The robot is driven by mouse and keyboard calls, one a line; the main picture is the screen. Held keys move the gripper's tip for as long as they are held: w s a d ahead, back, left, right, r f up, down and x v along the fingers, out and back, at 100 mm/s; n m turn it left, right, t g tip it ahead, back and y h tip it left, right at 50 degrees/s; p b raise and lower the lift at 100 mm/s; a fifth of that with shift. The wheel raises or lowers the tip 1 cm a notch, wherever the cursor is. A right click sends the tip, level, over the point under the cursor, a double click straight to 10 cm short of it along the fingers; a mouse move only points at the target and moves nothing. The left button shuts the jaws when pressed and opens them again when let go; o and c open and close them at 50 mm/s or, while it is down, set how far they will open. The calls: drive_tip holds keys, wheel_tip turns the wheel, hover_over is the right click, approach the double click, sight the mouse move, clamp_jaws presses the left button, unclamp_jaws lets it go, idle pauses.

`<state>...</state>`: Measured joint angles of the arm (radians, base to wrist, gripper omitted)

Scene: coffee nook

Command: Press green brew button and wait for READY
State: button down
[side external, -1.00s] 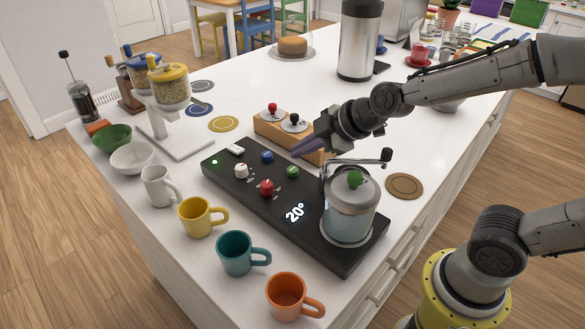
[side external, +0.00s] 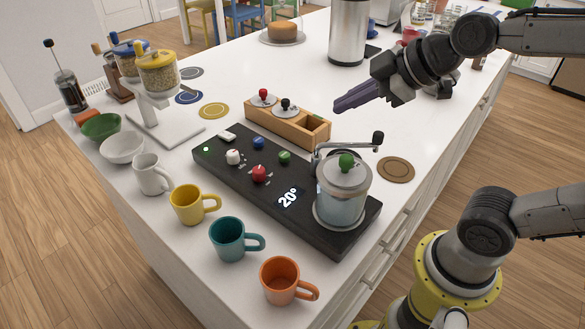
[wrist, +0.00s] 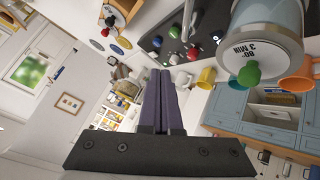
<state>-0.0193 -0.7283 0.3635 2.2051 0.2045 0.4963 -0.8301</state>
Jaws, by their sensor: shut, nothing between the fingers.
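The green button (side external: 284,157) is a small round knob on the black control panel (side external: 215,163), left of the pot. A blue knob (side external: 258,142), a red knob (side external: 259,173) and a white knob (side external: 233,157) sit near it. The panel's display (side external: 288,198) reads 20°. A lidded grey-blue pot (side external: 342,195) with a green top knob stands on the panel's right end. My gripper (side external: 338,106) is shut and empty, raised above the counter behind the panel, apart from the button. Its purple fingers also show in the wrist view (wrist: 162,75).
A wooden box (side external: 290,127) with red- and black-knobbed lids stands behind the panel. Yellow (side external: 187,206), teal (side external: 229,240) and orange (side external: 280,281) mugs line the front. A steel canister (side external: 348,35) stands at the back. White counter is clear around the brown coaster (side external: 396,170).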

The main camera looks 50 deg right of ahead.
drive_tip(key=s+d+f+m+g, duration=0.1)
drive_tip(key=s+f+m, duration=0.1)
drive_tip(key=s+m, duration=0.2)
drive_tip(key=s+d+f+m+g+h, duration=0.1)
drive_tip(key=s+f+m+g, duration=0.1)
drive_tip(key=s, duration=0.6)
drive_tip(key=shift+d+f+m+g, duration=0.35)
drive_tip(key=shift+f+m, duration=0.1)
drive_tip(key=shift+m, duration=0.65)
